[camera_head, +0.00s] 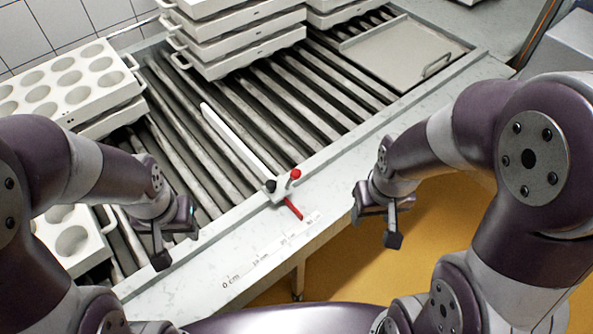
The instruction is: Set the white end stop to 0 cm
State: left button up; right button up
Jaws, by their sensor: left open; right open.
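The white end stop (236,140) is a long bar lying across the rollers. Its near end sits in a clamp on the front rail, with a red ball knob (295,174) and a black knob (269,186). A red pointer (293,208) reaches from it over the front rail. The printed scale (261,258) runs from 0 cm at lower left towards the upper right; the pointer is near its far right end, well away from 0 cm. My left gripper (176,242) is open and empty, left of the stop. My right gripper (375,228) is open and empty, right of the stop.
The roller conveyor (262,86) carries stacked white moulds (236,50) at the back and white hole trays (70,82) at left. Another holed tray (70,240) lies behind my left arm. A flat grey tray (402,52) with a handle lies at upper right. Rollers beside the stop are bare.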

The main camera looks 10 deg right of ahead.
aim_at(273, 188)
jog(key=i+l, duration=0.15)
jog(key=l, duration=0.15)
jog(key=i+l+u, duration=0.15)
jog(key=l, duration=0.15)
jog(key=i+l, duration=0.1)
jog(key=l, duration=0.25)
jog(key=i+l+u, duration=0.1)
jog(key=l, duration=0.2)
